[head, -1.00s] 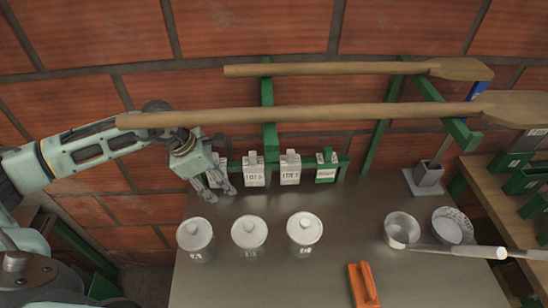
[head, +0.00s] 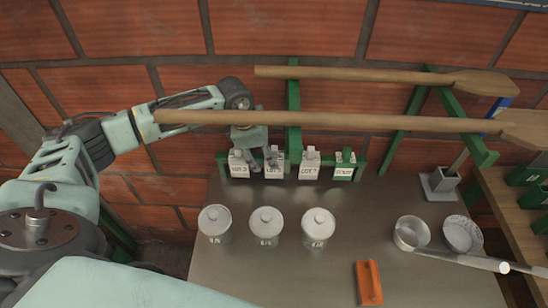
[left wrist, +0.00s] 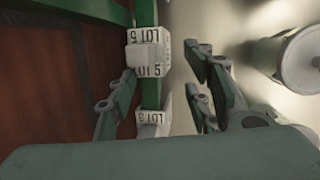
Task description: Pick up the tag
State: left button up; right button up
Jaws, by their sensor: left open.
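Several tags hang in a row on a green rail. The white LOT 3 tag (head: 238,168) is at the left, then the white LOT 5 tag (head: 274,170), another white tag (head: 309,168) and a green-framed tag (head: 344,170). My left gripper (head: 264,165) is open and empty at the rail, overlapping the LOT 3 and LOT 5 tags. In the left wrist view, the LOT 5 tag (left wrist: 147,58) lies ahead, near the open fingertips (left wrist: 162,68); the LOT 3 tag (left wrist: 153,117) shows closer, between the fingers. Contact cannot be told. My right gripper is not seen.
Several lidded jars (head: 266,226) stand on the metal table before the rail. A long wooden paddle (head: 340,121) crosses above my left gripper. An orange tool (head: 369,282), metal pans (head: 411,233) and a grey holder (head: 440,184) are to the right.

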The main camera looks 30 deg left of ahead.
aim_at(274, 148)
pick_arm(q)
jog(key=w+d, duration=0.1)
jog(key=w+p, duration=0.1)
jog(key=shift+w+d+r, duration=0.15)
jog(key=shift+w+d, duration=0.15)
jog(key=shift+d, duration=0.1)
jog(key=shift+p+x, duration=0.75)
jog(key=shift+x, duration=0.45)
jog(key=shift+s+a+f, duration=0.1)
jog(key=shift+f, duration=0.35)
jog(key=c, duration=1)
jog(key=shift+r+b, duration=0.5)
jog(key=shift+r, duration=0.05)
notch_tip(274, 148, up, 2)
jog(key=shift+a+r+b, duration=0.1)
jog(key=shift+r+b, duration=0.1)
jog(key=shift+b, duration=0.6)
jog(key=shift+s+a+b, duration=0.95)
jog(key=shift+s+a, duration=0.45)
jog(key=shift+s, duration=1.25)
jog(key=shift+s+a+b, duration=0.9)
jog(key=shift+s+a, duration=0.5)
jog(key=shift+s, duration=1.25)
jog(key=shift+s+a+b, duration=0.95)
jog(key=shift+s+a, duration=0.4)
jog(key=shift+s, duration=1.3)
